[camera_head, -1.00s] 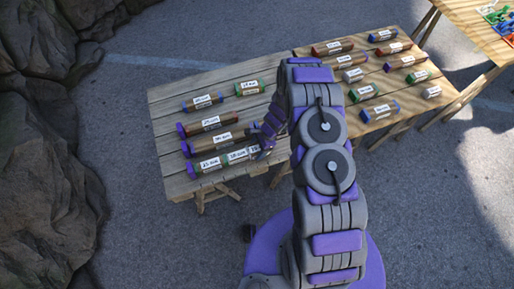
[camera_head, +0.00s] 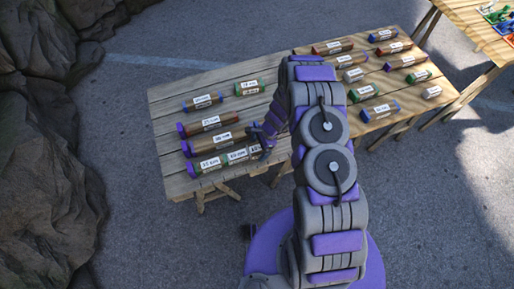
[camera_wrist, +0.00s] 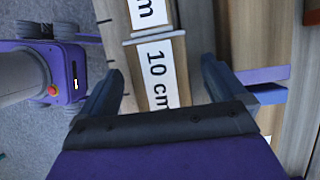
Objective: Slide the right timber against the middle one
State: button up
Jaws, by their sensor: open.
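The front row on the left table holds the left timber (camera_head: 208,163) with a purple end, the middle timber (camera_head: 238,156) and the short right timber (camera_head: 256,150). In the wrist view, the right timber (camera_wrist: 157,75) carries a "10 cm" label. The middle timber (camera_wrist: 147,14) lies end to end with it, with only a thin seam visible between them. My gripper (camera_wrist: 160,68) is open, with one finger on each side of the right timber. In the head view, my gripper (camera_head: 262,142) is partly hidden by my arm.
A longer purple-ended timber (camera_head: 220,139) lies just behind the front row, close to one finger. More labelled timbers lie farther back on the left table (camera_head: 170,97). Several others lie on the right table (camera_head: 432,75). A rock wall (camera_head: 40,150) stands at the left.

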jog(key=p+v, duration=0.3)
jog(key=v, duration=1.3)
jog(key=shift+a, duration=0.25)
jog(key=shift+w+r, duration=0.1)
jog(key=shift+r, duration=0.05)
jog(key=s+r+n+h, duration=0.1)
jog(key=s+r+n, duration=0.35)
jog(key=r, duration=0.75)
jog(key=s+r+n, duration=0.3)
jog(key=s+r, duration=0.3)
jog(key=r, duration=0.5)
jog(key=s+d+r+n+h, duration=0.1)
jog(key=s+r, duration=0.3)
jog(key=s, duration=0.4)
jog(key=s+d+r+n+h, duration=0.1)
jog(key=s+r+n, duration=0.3)
jog(key=s, duration=0.3)
jog(key=s+d+r+n+h, duration=0.1)
jog(key=s+r, duration=0.3)
jog(key=s, duration=0.4)
jog(key=shift+s+d+r+n+g, duration=0.3)
jog(key=shift+d+r+n, duration=0.1)
jog(key=shift+n, duration=0.25)
